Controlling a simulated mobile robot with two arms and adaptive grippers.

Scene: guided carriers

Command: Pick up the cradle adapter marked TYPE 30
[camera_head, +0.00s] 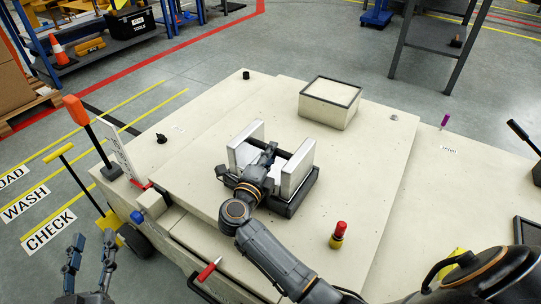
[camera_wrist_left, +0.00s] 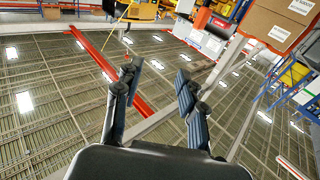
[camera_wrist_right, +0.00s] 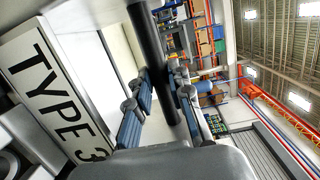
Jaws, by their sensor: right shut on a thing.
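The cradle adapter, a dark frame with two pale silver upright blocks (camera_head: 298,168), is at the middle of the cream table top. I cannot tell whether it touches the top or is slightly raised. My right gripper (camera_head: 266,160) is between the two blocks, shut on the adapter's black bar (camera_wrist_right: 150,45). In the right wrist view the white label (camera_wrist_right: 58,95) reads "TYPE 3", with its end cut off by the gripper. My left gripper (camera_head: 88,262) is open and empty off the table's left side; its spread fingers show in the left wrist view (camera_wrist_left: 160,95).
A cream box with a dark rim (camera_head: 328,103) stands behind the adapter. A red and yellow marker-like piece (camera_head: 338,235) stands to its front right. A red-handled tool (camera_head: 208,270) lies at the front edge. An orange-topped post (camera_head: 76,110) stands at the left. The table top right of the adapter is mostly clear.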

